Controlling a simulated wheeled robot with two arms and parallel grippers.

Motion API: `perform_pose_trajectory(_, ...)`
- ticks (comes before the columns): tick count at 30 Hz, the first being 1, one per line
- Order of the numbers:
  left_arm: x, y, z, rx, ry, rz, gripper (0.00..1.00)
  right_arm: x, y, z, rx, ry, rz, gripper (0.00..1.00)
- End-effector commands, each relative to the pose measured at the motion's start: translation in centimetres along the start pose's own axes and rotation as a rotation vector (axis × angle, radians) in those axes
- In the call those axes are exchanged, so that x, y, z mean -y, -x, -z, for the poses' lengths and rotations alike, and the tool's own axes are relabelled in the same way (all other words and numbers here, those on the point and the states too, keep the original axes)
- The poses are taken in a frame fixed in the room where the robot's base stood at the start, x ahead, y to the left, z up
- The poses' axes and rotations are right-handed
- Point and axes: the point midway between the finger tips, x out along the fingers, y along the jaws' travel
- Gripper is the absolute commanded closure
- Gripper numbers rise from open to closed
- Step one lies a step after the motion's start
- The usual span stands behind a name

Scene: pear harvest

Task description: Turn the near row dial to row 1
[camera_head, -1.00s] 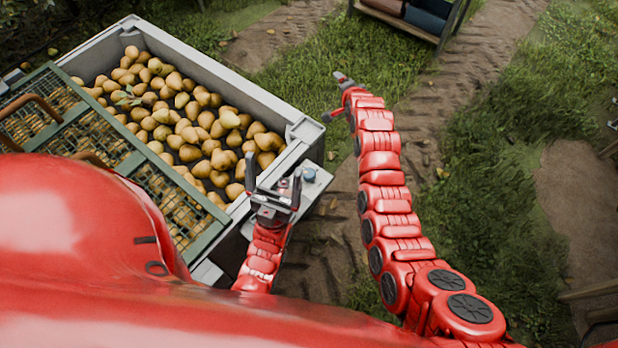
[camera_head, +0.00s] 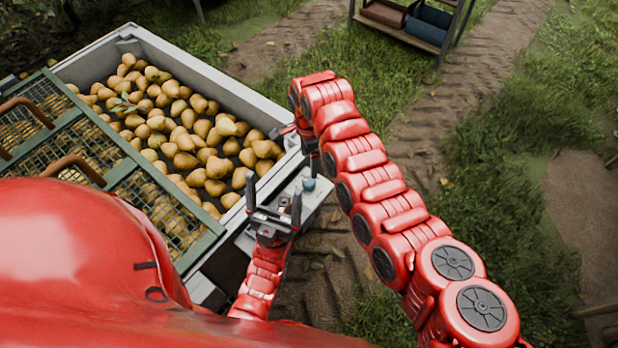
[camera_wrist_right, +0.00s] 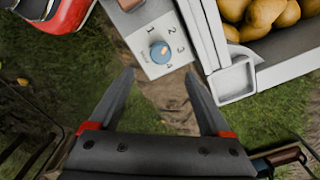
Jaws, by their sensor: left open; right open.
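I cannot tell which number the mark points at. The dial also shows in the head view (camera_head: 309,183), on a grey panel (camera_head: 322,192) at the crate's corner. My right gripper (camera_wrist_right: 158,72) is open and empty, its fingertips a little short of the plate in the picture. In the head view it (camera_head: 296,142) is partly hidden by its arm. My left gripper (camera_head: 274,208) is open, fingers up, left of the dial, covering part of the panel.
A grey crate (camera_head: 222,80) full of pears (camera_head: 190,135) stands at left, partly covered by a green mesh lid (camera_head: 125,160). A shelf with boxes (camera_head: 410,28) stands at the back. Grass and a dirt track lie open to the right.

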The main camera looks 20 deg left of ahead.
Motion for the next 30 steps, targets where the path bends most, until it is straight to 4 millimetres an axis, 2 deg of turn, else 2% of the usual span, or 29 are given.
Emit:
perform_pose_trajectory(3,0.0,0.1,0.0,0.000,0.000,0.000,0.08,-0.1,-2.7,0.0,-0.002,0.002,-0.006,0.18)
perform_pose_trajectory(6,0.0,0.2,0.0,0.000,0.000,0.000,0.08,-0.1,-4.4,-0.1,-0.001,0.002,-0.003,0.18)
perform_pose_trajectory(15,-0.1,2.5,-0.4,0.000,0.000,0.000,0.08,0.1,-9.3,-0.1,-0.001,0.002,0.003,0.18)
perform_pose_trajectory(20,-0.1,2.9,-0.5,0.000,0.000,0.000,0.08,0.1,-10.1,-0.1,0.000,0.002,0.003,0.18)
perform_pose_trajectory(28,-0.1,2.8,-0.5,0.000,0.000,0.000,0.08,0.1,-10.1,0.0,0.000,0.001,0.004,0.18)
perform_pose_trajectory(30,-0.1,2.8,-0.5,0.000,0.000,0.000,0.08,0.1,-10.1,0.0,0.000,0.001,0.004,0.29)
